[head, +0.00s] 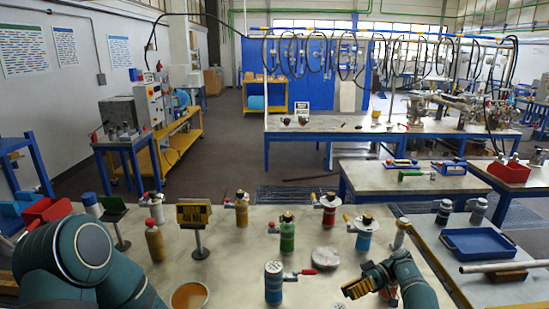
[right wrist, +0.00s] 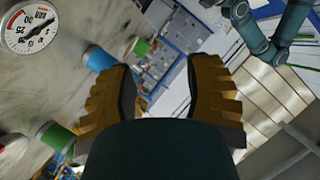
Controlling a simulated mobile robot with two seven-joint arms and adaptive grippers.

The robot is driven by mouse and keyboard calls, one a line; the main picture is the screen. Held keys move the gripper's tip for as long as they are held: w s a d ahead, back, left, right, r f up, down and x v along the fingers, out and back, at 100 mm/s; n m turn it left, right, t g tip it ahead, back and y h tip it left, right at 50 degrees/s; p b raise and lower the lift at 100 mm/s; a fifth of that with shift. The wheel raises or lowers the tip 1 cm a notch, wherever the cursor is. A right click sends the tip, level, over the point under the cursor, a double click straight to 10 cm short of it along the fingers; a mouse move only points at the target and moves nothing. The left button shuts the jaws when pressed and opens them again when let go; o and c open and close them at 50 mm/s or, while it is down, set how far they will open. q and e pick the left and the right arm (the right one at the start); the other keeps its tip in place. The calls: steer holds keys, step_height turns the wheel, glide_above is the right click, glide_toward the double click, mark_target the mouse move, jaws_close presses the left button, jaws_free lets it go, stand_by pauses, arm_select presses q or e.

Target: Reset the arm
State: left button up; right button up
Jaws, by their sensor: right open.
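My right arm (head: 405,275) reaches in at the lower right of the head view, bent over the near bench. Its gripper (head: 358,287) has yellow ridged fingers and hangs over the bench's front part. In the right wrist view the two fingers of the right gripper (right wrist: 163,88) stand well apart with nothing between them. My left arm (head: 80,250) fills the lower left corner of the head view as large dark green links; its gripper is not in view.
A blue tray (head: 482,262) lies on the right-hand table.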

steer(key=w+a+r+m+t+y, duration=0.35)
steer(key=w+a+m+t, duration=0.4)
steer(key=t, duration=0.65)
steer(key=s+f+m+t+h, duration=0.2)
steer(key=s+f+m+h, duration=0.6)
steer(key=h, duration=0.4)
steer(key=s+a+f+n+g+h, duration=0.1)
steer(key=s+a+f+g, duration=0.15)
steer(key=s, duration=0.75)
steer(key=s+a+f+g, duration=0.1)
steer(key=s+g, duration=0.3)
steer(key=s, duration=0.5)
steer(key=s+a+f+n+g+h, duration=0.1)
steer(key=s+g, duration=0.2)
steer(key=s, duration=0.7)
arm_select(q)
steer(key=s+f+n+b, duration=0.3)
steer(key=s+f+b, duration=0.1)
steer(key=s+f, duration=0.1)
steer(key=shift+s+a+f, duration=0.25)
steer(key=shift+s+a, duration=0.15)
steer(key=shift+s, duration=0.2)
arm_select(e)
steer(key=f, duration=0.4)
steer(key=shift+a+f, duration=0.2)
steer(key=shift+a, duration=0.05)
